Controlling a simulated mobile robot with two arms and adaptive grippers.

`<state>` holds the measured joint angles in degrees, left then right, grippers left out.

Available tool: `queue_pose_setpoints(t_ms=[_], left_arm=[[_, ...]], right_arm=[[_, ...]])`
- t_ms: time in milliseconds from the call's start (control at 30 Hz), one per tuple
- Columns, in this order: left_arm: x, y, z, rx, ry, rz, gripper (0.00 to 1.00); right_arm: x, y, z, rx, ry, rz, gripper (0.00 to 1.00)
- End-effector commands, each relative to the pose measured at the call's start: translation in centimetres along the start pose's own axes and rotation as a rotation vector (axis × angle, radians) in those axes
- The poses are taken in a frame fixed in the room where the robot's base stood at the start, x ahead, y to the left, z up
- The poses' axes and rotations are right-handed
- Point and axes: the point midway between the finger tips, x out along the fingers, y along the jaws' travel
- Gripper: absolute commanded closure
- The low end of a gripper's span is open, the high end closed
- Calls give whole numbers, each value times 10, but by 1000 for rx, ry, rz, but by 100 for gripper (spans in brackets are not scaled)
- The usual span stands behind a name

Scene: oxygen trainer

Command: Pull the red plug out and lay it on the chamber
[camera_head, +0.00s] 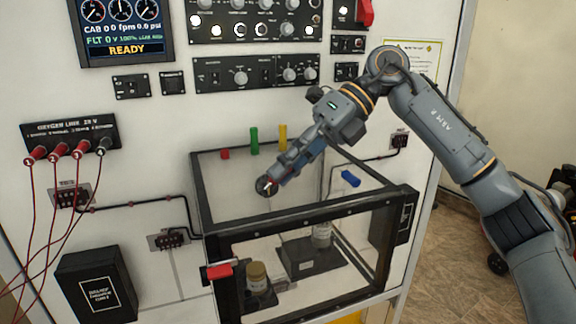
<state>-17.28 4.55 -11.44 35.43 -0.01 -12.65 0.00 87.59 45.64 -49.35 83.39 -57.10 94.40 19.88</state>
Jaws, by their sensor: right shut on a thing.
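My right gripper (267,186) reaches in from the right and is low over the left part of the clear top of the chamber (320,213). Its fingers are shut on a small red thing, seemingly the red plug (271,183). The fingers hide most of it, and I cannot tell whether it touches the top. A short red piece (224,154) shows at the back left of the chamber. A green peg (254,140) and a yellow peg (283,137) stand upright beside it. A blue plug (350,179) lies at the right of the top. My left gripper is out of view.
Red leads hang from the oxygen link panel (70,132) on the left. A black box (95,287) is at lower left. The chamber has a red latch (219,271) and jars inside. Control panels (255,72) cover the wall behind. The chamber's front top is clear.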

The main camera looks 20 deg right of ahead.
Motion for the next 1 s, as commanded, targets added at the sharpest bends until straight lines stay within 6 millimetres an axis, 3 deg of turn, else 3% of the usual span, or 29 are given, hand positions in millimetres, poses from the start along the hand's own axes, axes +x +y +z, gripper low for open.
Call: queue_pose_setpoints(t_ms=[200,1000], left_arm=[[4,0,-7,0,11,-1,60],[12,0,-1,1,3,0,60]], right_arm=[[3,-4,-2,0,0,0,100],[16,-16,-10,4,14,-5,100]])
